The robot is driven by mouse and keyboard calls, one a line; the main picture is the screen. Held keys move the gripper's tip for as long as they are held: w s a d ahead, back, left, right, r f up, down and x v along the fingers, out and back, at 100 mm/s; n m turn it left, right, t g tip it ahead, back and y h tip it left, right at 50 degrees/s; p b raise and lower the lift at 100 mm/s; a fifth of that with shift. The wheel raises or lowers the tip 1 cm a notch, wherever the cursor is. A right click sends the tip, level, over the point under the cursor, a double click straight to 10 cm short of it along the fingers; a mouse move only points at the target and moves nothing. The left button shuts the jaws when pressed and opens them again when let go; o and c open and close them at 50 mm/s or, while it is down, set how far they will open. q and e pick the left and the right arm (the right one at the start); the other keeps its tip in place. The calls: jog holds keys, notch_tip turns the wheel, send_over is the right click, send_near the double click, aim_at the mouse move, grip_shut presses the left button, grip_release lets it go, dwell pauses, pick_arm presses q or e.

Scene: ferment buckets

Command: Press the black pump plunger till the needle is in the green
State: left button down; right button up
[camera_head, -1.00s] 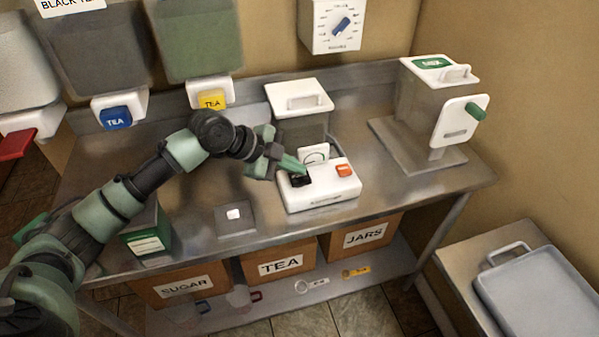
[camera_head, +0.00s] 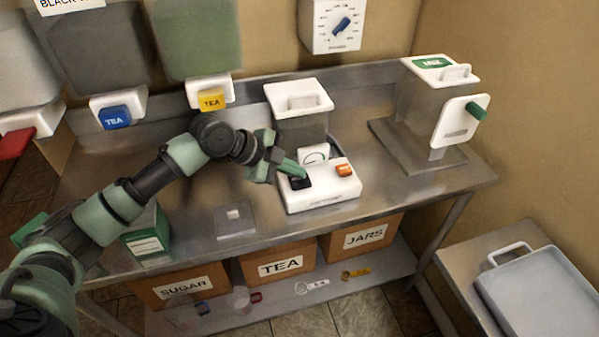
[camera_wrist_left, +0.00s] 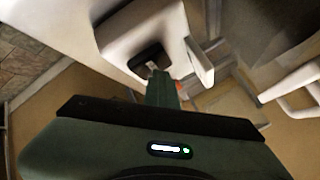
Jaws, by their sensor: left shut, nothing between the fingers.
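The black pump plunger (camera_head: 300,183) sits on the left part of a white pump base (camera_head: 322,198) on the steel counter. My left gripper (camera_head: 302,174) is shut and empty, with its green fingertips at the plunger's top; it looks pressed low. In the left wrist view the black plunger (camera_wrist_left: 150,58) lies just beyond my green fingers (camera_wrist_left: 158,80). My right gripper is not in view.
An orange button (camera_head: 344,170) is on the base's right part. A clear container with a white lid (camera_head: 299,97) stands behind. A milk dispenser (camera_head: 440,95) stands at the right, a green box (camera_head: 148,238) at the left. The counter's front right is clear.

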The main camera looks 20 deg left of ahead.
aim_at(295, 179)
pick_arm(q)
jog(key=shift+s+f, duration=0.1)
jog(key=shift+f, duration=0.4)
jog(key=shift+r, duration=0.15)
jog(key=shift+r+p, duration=1.65)
jog(key=shift+r, duration=0.3)
notch_tip(295, 179, up, 5)
jog(key=p, duration=0.4)
dwell(1.9)
